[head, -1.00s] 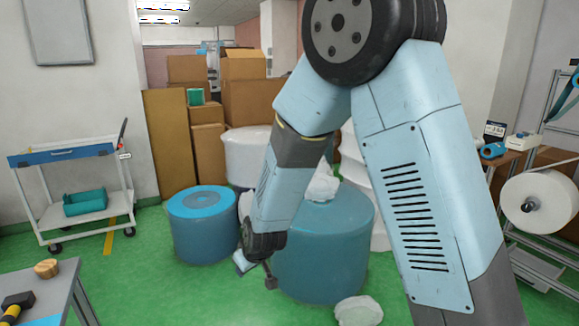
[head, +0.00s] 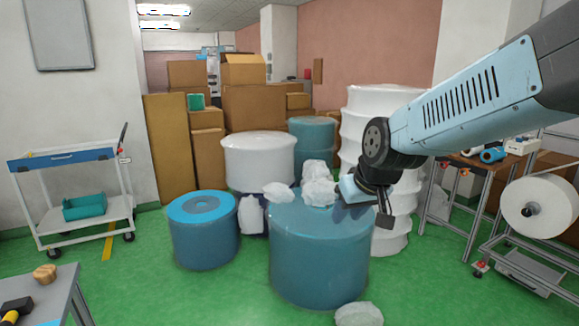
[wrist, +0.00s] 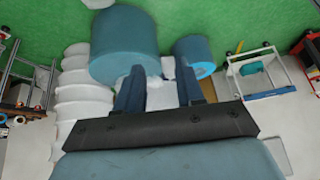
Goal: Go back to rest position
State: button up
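My gripper (head: 366,207) hangs at the end of my arm, to the right of and above the large blue-grey roll (head: 318,255) in the head view. In the wrist view my gripper (wrist: 157,85) shows two dark fingers set apart with nothing held between them. The large roll also shows in the wrist view (wrist: 124,45), beyond the fingers. My arm comes in from the right side of the head view.
White crumpled bundles (head: 318,190) lie on the large roll, and another (head: 358,314) is on the floor. A blue roll (head: 203,230), stacked white rolls (head: 385,105), a trolley (head: 65,158) and a bench with a white roll (head: 538,206) stand around.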

jog(key=s+d+r+m+h, duration=0.2)
jog(key=s+d+r, duration=0.3)
jog(key=s+d, duration=0.5)
jog(key=s+m, duration=0.1)
jog(key=s, duration=0.2)
jog(key=shift+s+d+r+m, duration=0.2)
jog(key=shift+s+d+m, duration=0.1)
jog(key=shift+d, duration=0.1)
